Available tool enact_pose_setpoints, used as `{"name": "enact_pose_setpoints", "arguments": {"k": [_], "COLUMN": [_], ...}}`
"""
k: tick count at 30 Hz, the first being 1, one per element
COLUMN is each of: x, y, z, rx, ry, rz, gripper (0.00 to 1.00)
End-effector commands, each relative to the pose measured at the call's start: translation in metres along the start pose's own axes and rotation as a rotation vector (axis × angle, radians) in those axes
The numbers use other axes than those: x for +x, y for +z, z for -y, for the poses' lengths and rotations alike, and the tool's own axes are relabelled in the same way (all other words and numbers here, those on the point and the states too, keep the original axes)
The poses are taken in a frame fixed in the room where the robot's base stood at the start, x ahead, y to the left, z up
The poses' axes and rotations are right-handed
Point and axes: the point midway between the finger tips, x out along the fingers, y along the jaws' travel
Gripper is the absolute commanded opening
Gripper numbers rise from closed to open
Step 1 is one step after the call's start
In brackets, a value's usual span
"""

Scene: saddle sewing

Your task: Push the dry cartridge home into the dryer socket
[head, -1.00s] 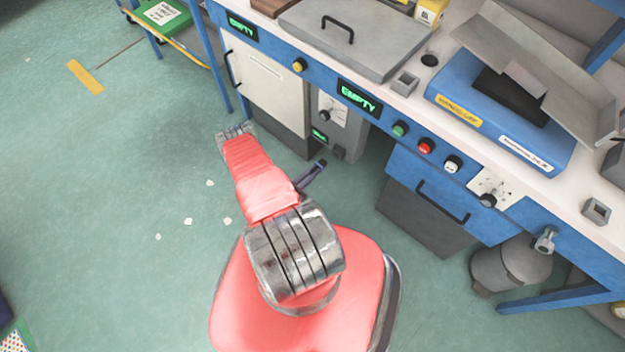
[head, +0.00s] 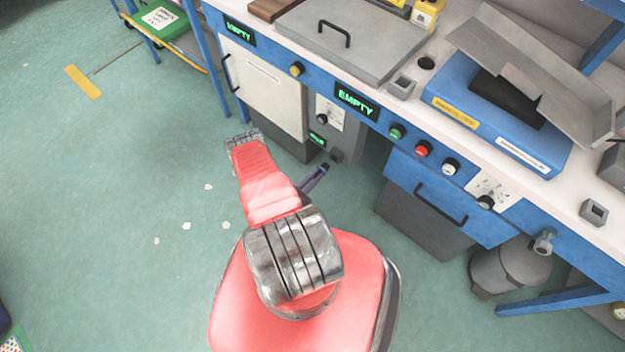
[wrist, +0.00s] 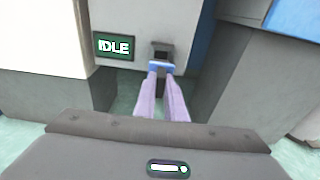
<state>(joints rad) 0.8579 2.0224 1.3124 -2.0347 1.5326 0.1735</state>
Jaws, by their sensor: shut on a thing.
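In the wrist view my gripper (wrist: 161,74) has its two pale purple fingers closed on a small blue piece, which I take to be the dry cartridge (wrist: 161,68). The cartridge is right in front of the dark opening of the dryer socket (wrist: 162,47), a grey block on the light grey dryer front. I cannot tell whether its front end is inside the opening. In the head view my gripper (head: 325,168) points at the socket (head: 336,156), low on the grey dryer panel. The cartridge is too small to make out there.
A green-lit display reading IDLE (wrist: 115,46) is left of the socket. Grey cabinet sides flank the recess. In the head view a white door (head: 262,85) lies left and a grey bin (head: 425,215) right, under the blue bench. Floor at left is mostly clear.

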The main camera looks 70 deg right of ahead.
Motion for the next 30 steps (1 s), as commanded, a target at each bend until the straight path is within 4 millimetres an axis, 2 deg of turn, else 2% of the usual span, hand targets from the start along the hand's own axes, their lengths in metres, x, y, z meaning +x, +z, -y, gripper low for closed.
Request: {"name": "enact_pose_setpoints", "arguments": {"k": [9,15,30], "x": [0.023,0.031,0.033], "y": [0.003,0.004,0.004], "z": [0.000,0.000,0.000], "rx": [0.002,0.001,0.001], "ry": [-0.002,-0.001,0.001], "rz": [0.001,0.001,0.001], "gripper": [0.00,0.00,0.00]}}
